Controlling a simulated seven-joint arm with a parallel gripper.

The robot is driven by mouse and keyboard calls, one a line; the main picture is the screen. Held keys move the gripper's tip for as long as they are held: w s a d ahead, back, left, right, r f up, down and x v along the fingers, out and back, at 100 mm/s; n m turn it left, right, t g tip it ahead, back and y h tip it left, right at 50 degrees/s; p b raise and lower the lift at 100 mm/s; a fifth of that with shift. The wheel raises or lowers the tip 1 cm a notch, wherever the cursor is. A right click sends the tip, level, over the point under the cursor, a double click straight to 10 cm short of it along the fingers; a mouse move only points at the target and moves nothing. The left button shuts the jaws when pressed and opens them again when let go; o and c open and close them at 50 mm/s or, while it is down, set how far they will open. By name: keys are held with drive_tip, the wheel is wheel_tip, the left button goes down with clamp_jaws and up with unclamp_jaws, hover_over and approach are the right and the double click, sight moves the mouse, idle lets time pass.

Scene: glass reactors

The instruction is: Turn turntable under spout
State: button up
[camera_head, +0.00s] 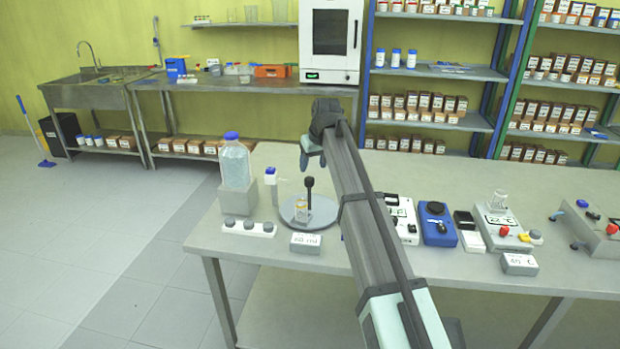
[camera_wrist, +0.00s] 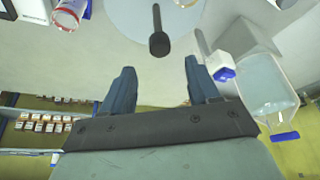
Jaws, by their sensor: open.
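The turntable (camera_head: 292,217) is a round grey disc on the bench with an upright black-knobbed handle (camera_head: 309,184). A small glass with yellowish contents (camera_head: 301,210) stands on it, in front of the handle. The white spout unit with a blue top (camera_head: 271,178) is just left of the disc, beside a large blue-capped bottle (camera_head: 236,165). My gripper (camera_head: 313,160) is open and empty, above and beyond the turntable. In the wrist view the handle (camera_wrist: 159,43) lies ahead of my open fingers (camera_wrist: 161,88), between their lines and apart from them.
A row of grey knobs (camera_head: 248,227) and a labelled block (camera_head: 305,243) stand in front. A red-rimmed glass (camera_wrist: 69,12) is near the disc; my arm hides that area in the head view. A blue device (camera_head: 436,224) and a white hotplate (camera_head: 503,231) stand right.

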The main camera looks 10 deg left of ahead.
sight(309, 179)
drive_tip(key=x, duration=0.7)
drive_tip(key=shift+w+a+f, duration=0.1)
drive_tip(key=shift+w+f, duration=0.05)
clamp_jaws()
idle(0.4)
